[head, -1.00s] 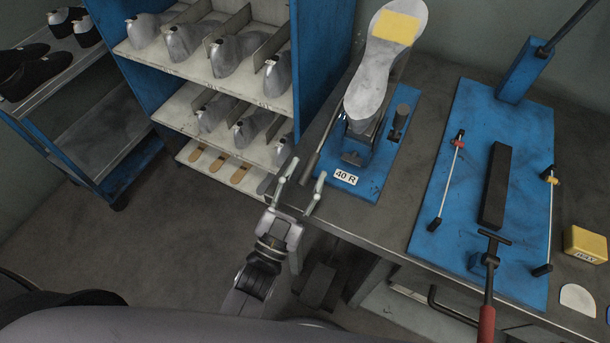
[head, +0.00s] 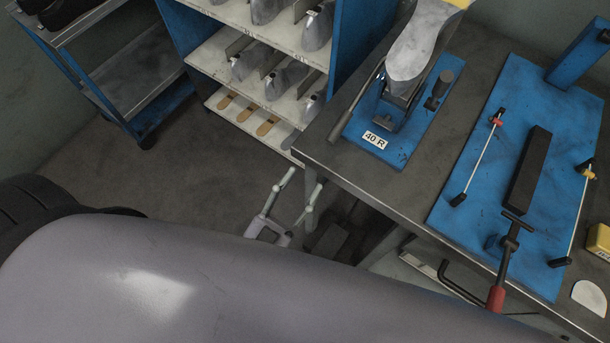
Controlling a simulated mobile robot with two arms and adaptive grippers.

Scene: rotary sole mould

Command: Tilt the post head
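The post head carries a grey sole-shaped mould (head: 423,48), cut off by the top edge of the head view, with a bit of yellow at its far end. It stands on a blue base plate (head: 412,128) marked with a "40 R" label (head: 376,140). A dark lever (head: 355,105) slants down along the post's left side. A short dark peg (head: 439,88) stands on its right. My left gripper (head: 299,187) is open and empty, with its fingers spread, in front of the bench edge and below the post. My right gripper is not in view.
The workbench (head: 467,85) has a second blue plate (head: 463,203) with a black bar (head: 530,170), thin rods and a red-handled clamp (head: 497,295). A shelf (head: 215,55) of grey lasts stands left of it. Floor (head: 190,170) is clear between shelf and trolley (head: 125,75).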

